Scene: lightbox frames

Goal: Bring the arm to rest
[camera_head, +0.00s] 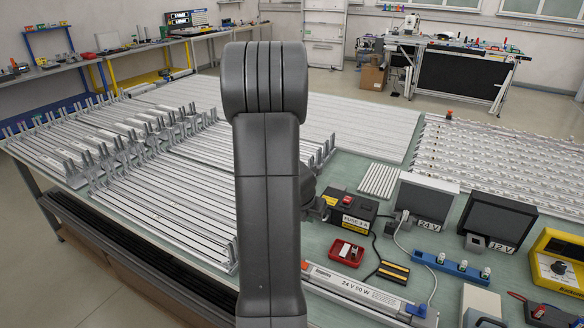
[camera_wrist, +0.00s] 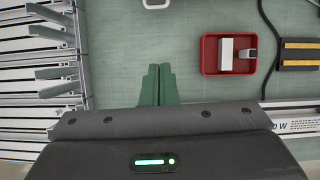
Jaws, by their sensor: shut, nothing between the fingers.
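My arm rises through the middle of the head view, its upper link upright and hiding part of the table behind it. In the wrist view my gripper (camera_wrist: 158,72) has its two green fingers together and empty. The fingers are over bare green tabletop (camera_wrist: 125,40), between metal profiles on the left and a red tray on the right. In the head view the arm hides the fingers.
The red tray (camera_head: 347,252) with a small white block, the black fuse box (camera_head: 349,212) and the 24 V 50 W bar (camera_head: 355,288) are right of my arm. Rows of metal profiles (camera_head: 180,180) are at left. Displays (camera_head: 489,220) stand at right.

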